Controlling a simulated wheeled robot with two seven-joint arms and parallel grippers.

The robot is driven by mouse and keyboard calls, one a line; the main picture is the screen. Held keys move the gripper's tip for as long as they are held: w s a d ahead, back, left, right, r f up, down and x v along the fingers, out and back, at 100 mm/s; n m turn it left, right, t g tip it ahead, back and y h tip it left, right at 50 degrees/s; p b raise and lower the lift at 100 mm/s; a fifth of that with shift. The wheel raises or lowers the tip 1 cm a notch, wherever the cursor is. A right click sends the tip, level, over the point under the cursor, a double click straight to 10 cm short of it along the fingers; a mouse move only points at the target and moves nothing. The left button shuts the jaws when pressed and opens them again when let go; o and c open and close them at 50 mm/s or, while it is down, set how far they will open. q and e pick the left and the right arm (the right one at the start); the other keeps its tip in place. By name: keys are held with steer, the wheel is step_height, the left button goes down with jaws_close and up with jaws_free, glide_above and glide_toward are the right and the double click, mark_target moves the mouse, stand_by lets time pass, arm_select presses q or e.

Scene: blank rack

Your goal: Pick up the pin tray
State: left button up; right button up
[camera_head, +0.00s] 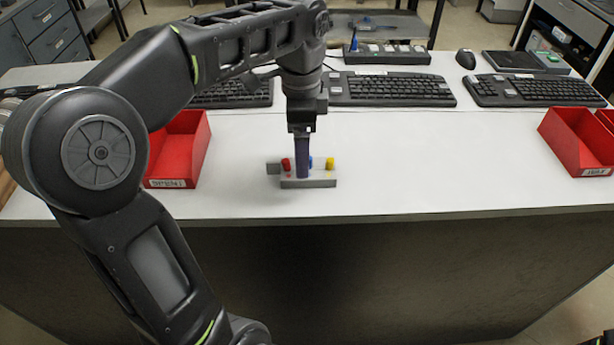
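The pin tray (322,183) is a small grey block on the white table, near its front edge. A red pin (286,164), a blue pin (310,162) and a yellow pin (330,163) stand on it. My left gripper (303,172) points straight down at the tray's middle. Its dark blue finger overlaps the tray and hides part of it. I see the fingers edge-on, so I cannot tell whether they are open or shut, or whether they touch the tray.
A red bin (181,150) stands left of the tray, partly behind my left arm. Another red bin (575,142) stands at the right. Keyboards (390,88) and a mouse (466,59) lie at the back. The table between tray and right bin is clear.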

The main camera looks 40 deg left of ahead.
arm_select(q)
steer(key=shift+f, duration=2.55)
steer(key=shift+a, duration=0.1)
steer(key=c, duration=1.6)
